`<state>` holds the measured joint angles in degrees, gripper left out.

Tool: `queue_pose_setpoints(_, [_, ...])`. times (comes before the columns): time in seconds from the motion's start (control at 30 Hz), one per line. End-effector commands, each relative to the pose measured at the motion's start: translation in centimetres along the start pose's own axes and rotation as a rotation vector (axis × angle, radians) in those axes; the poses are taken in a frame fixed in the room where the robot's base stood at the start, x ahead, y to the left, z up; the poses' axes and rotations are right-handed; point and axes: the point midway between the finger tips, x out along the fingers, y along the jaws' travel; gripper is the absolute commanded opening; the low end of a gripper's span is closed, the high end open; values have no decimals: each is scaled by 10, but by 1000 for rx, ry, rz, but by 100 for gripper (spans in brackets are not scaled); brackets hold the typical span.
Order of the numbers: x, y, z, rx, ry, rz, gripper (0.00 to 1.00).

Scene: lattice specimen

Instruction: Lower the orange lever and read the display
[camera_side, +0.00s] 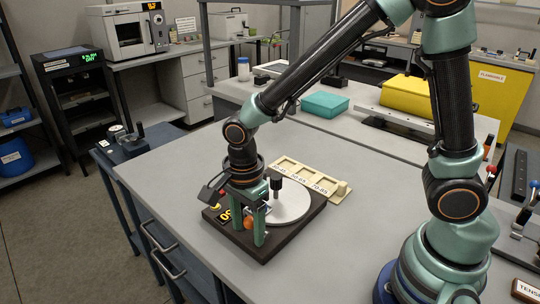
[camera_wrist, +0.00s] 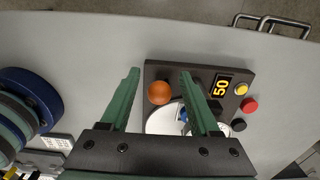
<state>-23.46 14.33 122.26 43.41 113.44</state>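The tester is a dark base (camera_side: 272,243) with a round white plate (camera_side: 290,203) and a black cylinder (camera_side: 275,182) above the plate. The orange lever knob (camera_side: 249,223) is a ball at the near side of the base; it also shows in the wrist view (camera_wrist: 159,92). The display (camera_wrist: 221,87) reads 50 in yellow digits, rotated in the wrist view. My gripper (camera_side: 249,238) is open, its green fingers on either side of the knob, with gaps visible in the wrist view (camera_wrist: 159,76). A small blue piece (camera_wrist: 183,115) on the plate is partly hidden by a finger.
Yellow (camera_wrist: 241,89), red (camera_wrist: 249,105) and black (camera_wrist: 238,125) knobs sit beside the display. A cream tray with labelled compartments (camera_side: 337,193) lies behind the tester. The grey tabletop (camera_side: 175,170) is clear to the left.

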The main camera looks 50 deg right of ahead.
Motion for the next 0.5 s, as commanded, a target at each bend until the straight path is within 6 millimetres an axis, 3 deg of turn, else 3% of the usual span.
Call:
queue_pose_setpoints(0.17, [-3,0,0,0,-1,-1,62])
queue_pose_setpoints(0.5, [-39,-1,0,0,-2,-5,62])
